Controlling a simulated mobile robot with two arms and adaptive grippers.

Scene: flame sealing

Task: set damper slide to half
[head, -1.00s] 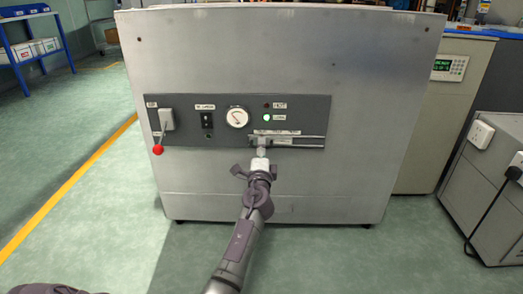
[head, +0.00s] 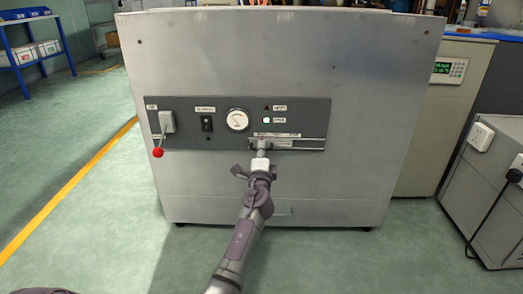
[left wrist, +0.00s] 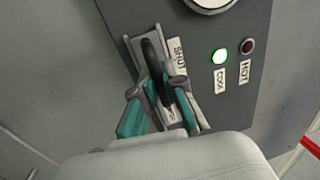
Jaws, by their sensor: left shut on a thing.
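The damper slide (head: 290,144) is a pale horizontal track at the lower right of the dark control panel. In the left wrist view its track (left wrist: 131,46) runs beside a label reading SHUT (left wrist: 177,52). My left gripper (head: 260,150) is at the left end of the track. In the left wrist view the left gripper (left wrist: 160,88) has its two fingers closed around the dark slide knob (left wrist: 150,58). The fingers hide part of the knob and track. My right gripper is not in view.
The panel (head: 220,142) also carries a red-tipped lever (head: 158,151), a black switch (head: 207,123), a round gauge (head: 237,119), a lit green lamp (head: 266,120) and a dark red lamp (head: 267,107). A grey cabinet (head: 490,190) stands at right.

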